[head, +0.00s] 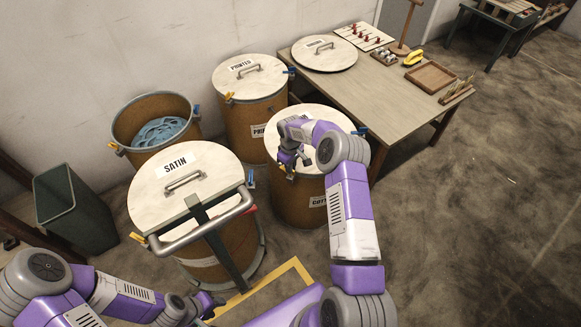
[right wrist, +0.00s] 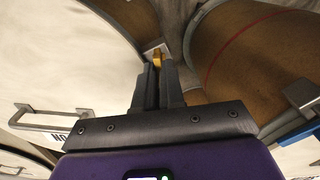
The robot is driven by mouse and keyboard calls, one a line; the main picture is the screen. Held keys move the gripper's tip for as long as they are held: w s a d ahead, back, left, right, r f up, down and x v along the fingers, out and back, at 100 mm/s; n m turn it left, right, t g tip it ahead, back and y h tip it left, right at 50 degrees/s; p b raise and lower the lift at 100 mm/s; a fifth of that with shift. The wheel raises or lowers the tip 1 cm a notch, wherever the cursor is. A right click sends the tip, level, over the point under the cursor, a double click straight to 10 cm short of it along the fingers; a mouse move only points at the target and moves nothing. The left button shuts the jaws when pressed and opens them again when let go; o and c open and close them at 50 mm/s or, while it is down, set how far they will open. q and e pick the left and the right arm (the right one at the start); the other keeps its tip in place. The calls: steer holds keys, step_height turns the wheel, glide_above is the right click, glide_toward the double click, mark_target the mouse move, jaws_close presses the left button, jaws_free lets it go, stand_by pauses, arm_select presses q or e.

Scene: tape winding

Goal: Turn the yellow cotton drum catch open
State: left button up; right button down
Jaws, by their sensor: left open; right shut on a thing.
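The cotton drum (head: 310,205) stands beside the table with its pale lid (head: 345,120) on. My right arm reaches across the lid and hides much of it and its label. The yellow catch (right wrist: 157,60) is at the drum's rim; in the right wrist view it sits between the fingertips of my right gripper (right wrist: 157,80). My right gripper also shows in the head view (head: 288,166) and is shut on the catch. A blue catch (head: 361,131) is at the lid's right edge. My left gripper (head: 207,306) is open at the lower left, away from the drum, partly hidden.
The satin drum (head: 215,240) stands close at front left on a trolley with a grey handle (head: 205,225). The printed drum (head: 245,115) and an open drum (head: 120,125) with blue material stand behind. The table (head: 405,100) carries a loose lid and tray. The floor at right is clear.

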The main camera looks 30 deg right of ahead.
steer(key=shift+n, duration=1.6)
steer(key=c, duration=1.2)
jaws_free()
steer(key=shift+c, duration=0.2)
step_height(320, 180, up, 8)
steer(key=shift+f+p, duration=0.15)
steer(key=shift+p, duration=1)
